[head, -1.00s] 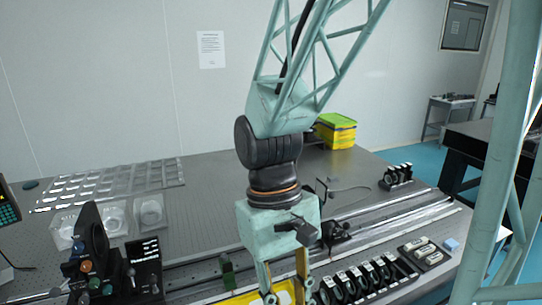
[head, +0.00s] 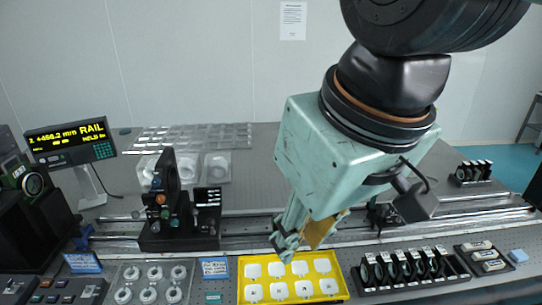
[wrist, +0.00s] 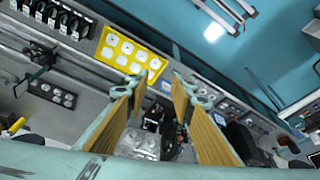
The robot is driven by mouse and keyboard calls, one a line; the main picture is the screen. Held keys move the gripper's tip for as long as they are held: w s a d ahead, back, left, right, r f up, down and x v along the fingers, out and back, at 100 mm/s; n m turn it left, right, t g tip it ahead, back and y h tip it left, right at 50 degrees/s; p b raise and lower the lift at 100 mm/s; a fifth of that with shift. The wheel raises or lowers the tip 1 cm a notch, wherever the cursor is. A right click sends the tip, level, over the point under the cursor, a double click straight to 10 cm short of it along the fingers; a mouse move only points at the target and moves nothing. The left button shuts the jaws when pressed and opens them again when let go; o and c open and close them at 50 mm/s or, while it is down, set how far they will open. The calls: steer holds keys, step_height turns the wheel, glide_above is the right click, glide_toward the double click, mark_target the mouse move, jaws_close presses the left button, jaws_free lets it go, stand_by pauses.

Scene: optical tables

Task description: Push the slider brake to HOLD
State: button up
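My gripper (head: 298,240) hangs above the yellow tray in the head view, in front of the rail. In the wrist view my gripper (wrist: 158,90) has its two fingers apart with nothing between them. A black upright carriage (head: 168,205) with coloured knobs stands on the rail (head: 260,222) left of my gripper. A second dark carriage (head: 384,214) on the rail is partly hidden behind my gripper. I cannot tell which part is the slider brake, and no HOLD marking is legible.
A yellow tray (head: 243,291) of white pieces lies below my gripper. A rack of black round mounts (head: 405,268) stands to its right, several rings (head: 150,272) to its left. A display (head: 68,140) reading RAIL stands at the left. Clear trays (head: 195,140) lie behind the rail.

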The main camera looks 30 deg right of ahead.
steer(key=shift+d+r, duration=0.1)
steer(key=shift+o, duration=0.6)
steer(key=shift+s+a+r, duration=0.15)
steer(key=shift+s+a, duration=0.05)
steer(key=shift+s, duration=0.1)
steer(key=shift+o, duration=0.3)
steer(key=shift+w+d, duration=0.25)
steer(key=w+d+f+n+g+h, duration=0.3)
steer(key=w+d+f+g+h, duration=0.15)
steer(key=d, duration=0.65)
steer(key=w+d+f+n+g+h, duration=0.2)
steer(key=w+d+f+g+h, duration=0.15)
steer(key=d+f, duration=0.45)
steer(key=w+d+f+n+g+h, duration=0.3)
steer(key=w+d, duration=0.2)
steer(key=d, duration=0.8)
steer(key=w+d+f+n+t+h, duration=0.1)
steer(key=w+d+f+n+h, duration=0.1)
steer(key=f, duration=0.5)
steer(key=w+d+f+n+t+h, duration=0.1)
steer(key=w+d+f+n+h, duration=0.1)
steer(key=w+d+f+n, duration=0.2)
steer(key=w+d+f+n+t+h+b, duration=0.1)
steer(key=w+d+f+n+h, duration=0.1)
steer(key=w+d+f, duration=0.3)
step_height(320, 180, down, 5)
steer(key=shift+w+d+r+n+h, duration=0.15)
steer(key=shift+w+d+n+h, duration=0.2)
steer(key=shift+w+n, duration=0.5)
